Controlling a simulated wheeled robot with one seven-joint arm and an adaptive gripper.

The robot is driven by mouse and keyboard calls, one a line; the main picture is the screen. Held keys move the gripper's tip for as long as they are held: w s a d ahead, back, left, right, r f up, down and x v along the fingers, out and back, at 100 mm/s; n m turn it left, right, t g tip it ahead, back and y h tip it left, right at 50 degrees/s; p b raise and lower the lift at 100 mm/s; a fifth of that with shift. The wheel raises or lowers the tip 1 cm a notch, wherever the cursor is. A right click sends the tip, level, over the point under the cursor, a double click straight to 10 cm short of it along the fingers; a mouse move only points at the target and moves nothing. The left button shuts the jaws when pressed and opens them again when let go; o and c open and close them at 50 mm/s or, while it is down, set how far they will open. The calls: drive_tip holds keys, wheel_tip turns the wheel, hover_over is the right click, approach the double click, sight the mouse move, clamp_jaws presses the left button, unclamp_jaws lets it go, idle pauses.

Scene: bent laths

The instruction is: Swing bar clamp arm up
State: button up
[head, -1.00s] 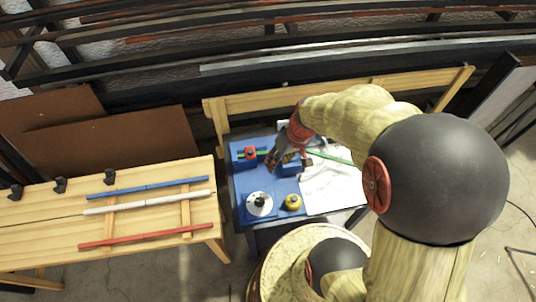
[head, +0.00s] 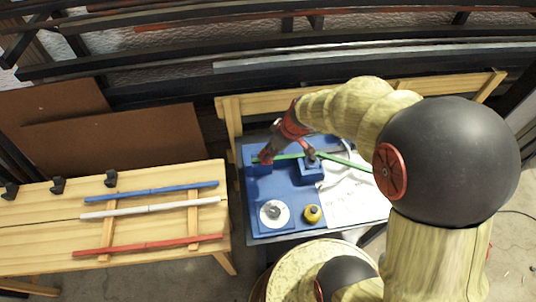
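A green lath (head: 290,156) lies across two blue blocks. Its right part slants down to the right, past the right block (head: 310,172), over a white sheet. A dark fitting (head: 311,156) stands on the right block. My gripper (head: 266,157) is over the left block (head: 258,168), at the left end of the lath. It hides the red clamp there, so the bar clamp arm's position cannot be made out. The fingers are small and dark, and whether they are open or touch the clamp is unclear.
A wooden bench (head: 150,205) with blue, white and red laths stands to the left. A wooden rail (head: 240,105) runs behind.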

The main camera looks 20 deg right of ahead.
sight(267, 155)
drive_tip(key=shift+b+x, duration=0.3)
drive_tip(key=shift+x, duration=1.25)
drive_tip(key=shift+c, duration=0.7)
drive_tip(key=c, duration=0.8)
clamp_jaws()
